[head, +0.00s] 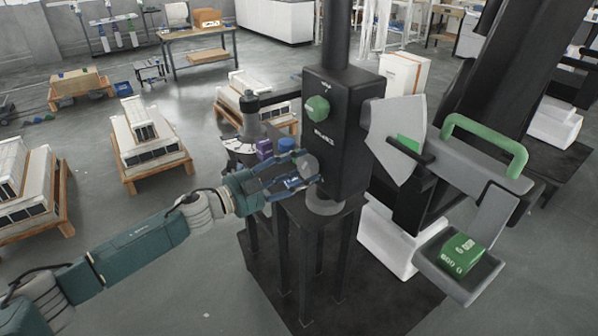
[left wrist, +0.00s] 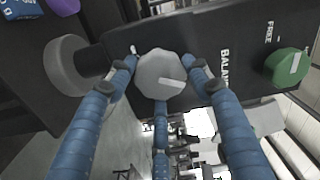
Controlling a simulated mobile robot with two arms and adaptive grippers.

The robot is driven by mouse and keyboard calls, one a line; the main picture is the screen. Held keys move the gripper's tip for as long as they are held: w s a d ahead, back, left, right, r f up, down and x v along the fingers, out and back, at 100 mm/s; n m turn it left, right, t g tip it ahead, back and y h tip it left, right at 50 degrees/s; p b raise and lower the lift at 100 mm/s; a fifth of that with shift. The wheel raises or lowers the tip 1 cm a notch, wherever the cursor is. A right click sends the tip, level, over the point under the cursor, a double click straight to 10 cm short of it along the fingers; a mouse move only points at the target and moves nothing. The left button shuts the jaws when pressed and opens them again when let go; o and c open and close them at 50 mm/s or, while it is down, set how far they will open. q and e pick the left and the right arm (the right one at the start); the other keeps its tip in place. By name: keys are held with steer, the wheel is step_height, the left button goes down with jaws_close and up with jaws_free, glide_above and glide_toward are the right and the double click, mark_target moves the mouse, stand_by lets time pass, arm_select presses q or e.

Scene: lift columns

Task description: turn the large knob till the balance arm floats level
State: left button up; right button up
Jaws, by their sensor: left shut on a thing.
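The large grey faceted knob (left wrist: 160,75), with a pale pointer mark, sits on the front of the black column box (head: 345,140), beside the lettering "BALANCE". It also shows in the head view (head: 307,166). My left gripper (head: 306,171) has its blue fingers around the knob, shut on it; the fingertips touch its sides in the left wrist view. The grey balance arm (head: 465,160), with a green handle (head: 485,141), extends right from the column and slants down to the right in the picture. I cannot tell whether it is level. My right gripper is not in view.
A green knob (head: 317,108), near the word "FREE", is above the grey one. A round grey knob (head: 325,205) lies below it. A grey tray (head: 428,268) at the arm's end holds a green block (head: 461,255). Purple and blue objects stand left of the column.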

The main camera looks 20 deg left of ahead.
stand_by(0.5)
arm_select(q)
steer(key=o, duration=1.1)
steer(key=shift+o, duration=0.2)
steer(key=v, duration=1.2)
steer(key=shift+a, duration=0.1)
